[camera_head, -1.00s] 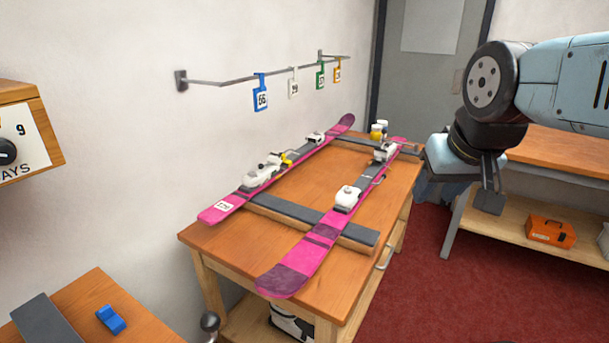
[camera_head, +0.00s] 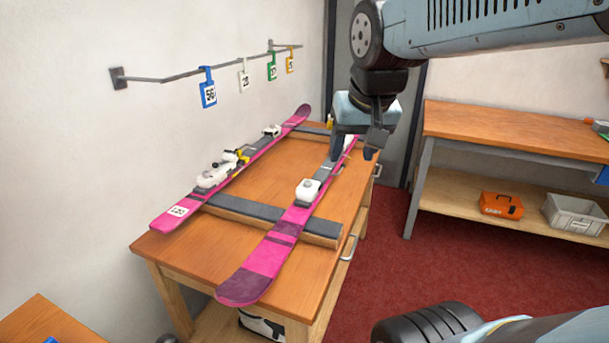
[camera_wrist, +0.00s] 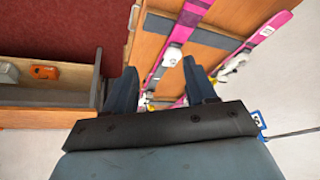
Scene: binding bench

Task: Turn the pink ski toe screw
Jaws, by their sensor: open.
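Two pink skis lie on cradles across the wooden bench. The right ski (camera_head: 265,262) carries a white binding piece (camera_head: 308,190), which also shows in the wrist view (camera_wrist: 172,57). The left ski (camera_head: 176,216) carries a longer white binding (camera_head: 213,176) with a yellow part (camera_head: 236,156) and a smaller white piece (camera_head: 271,131). My gripper (camera_head: 358,153) is open and empty, above the far part of the right ski, and hides its far binding. In the wrist view its fingers (camera_wrist: 159,68) point toward the bench. The toe screw is too small to make out.
The bench top (camera_head: 192,258) is bare at its front left. A wall rail (camera_head: 180,76) holds several coloured number tags. A second bench (camera_head: 520,132) at right has an orange case (camera_head: 502,205) and a grey bin (camera_head: 575,215) on its shelf. Red floor lies between.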

